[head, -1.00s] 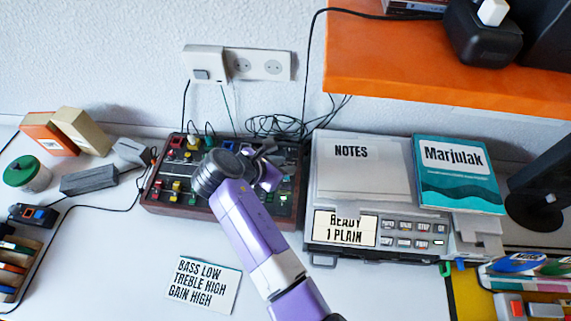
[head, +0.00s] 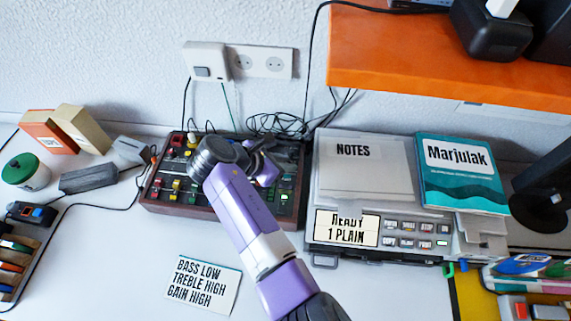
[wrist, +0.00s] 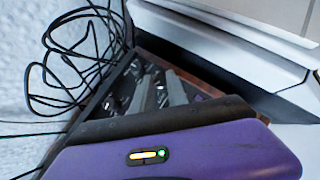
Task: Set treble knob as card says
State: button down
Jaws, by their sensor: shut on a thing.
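The card (head: 203,285) lies flat on the white table and reads BASS LOW, TREBLE HIGH, GAIN HIGH. Behind it is the dark control panel (head: 178,208) with a wooden frame and several coloured knobs and sliders. My gripper (head: 270,155) is down over the panel's right rear part. In the wrist view its two grey fingers (wrist: 155,92) reach down to the panel and are shut on what looks like a knob. The knob is hidden between the fingers, and I cannot read its label or setting.
A grey machine (head: 312,222) with a NOTES sheet and a teal Marjulak book (head: 462,185) stands close to the panel's right. Loose black cables (head: 275,124) lie behind it. An orange shelf (head: 430,62) overhangs at upper right. The table around the card is clear.

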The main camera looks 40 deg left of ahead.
jog(key=shift+a+f+m+g+h+b, duration=0.15)
jog(key=shift+f+m+g+h+b, duration=0.15)
jog(key=shift+m+h+b, duration=0.55)
jog(key=shift+r+m+h+b, duration=0.25)
jog(key=shift+m+b, duration=0.35)
jog(key=shift+m, duration=0.05)
jog(key=c, duration=1.6)
grip_release()
jog(key=shift+r, duration=0.1)
jog(key=v, duration=0.7)
jog(key=shift+s+a+r, duration=0.1)
jog(key=shift+s+r, duration=0.05)
jog(key=shift+r, duration=0.15)
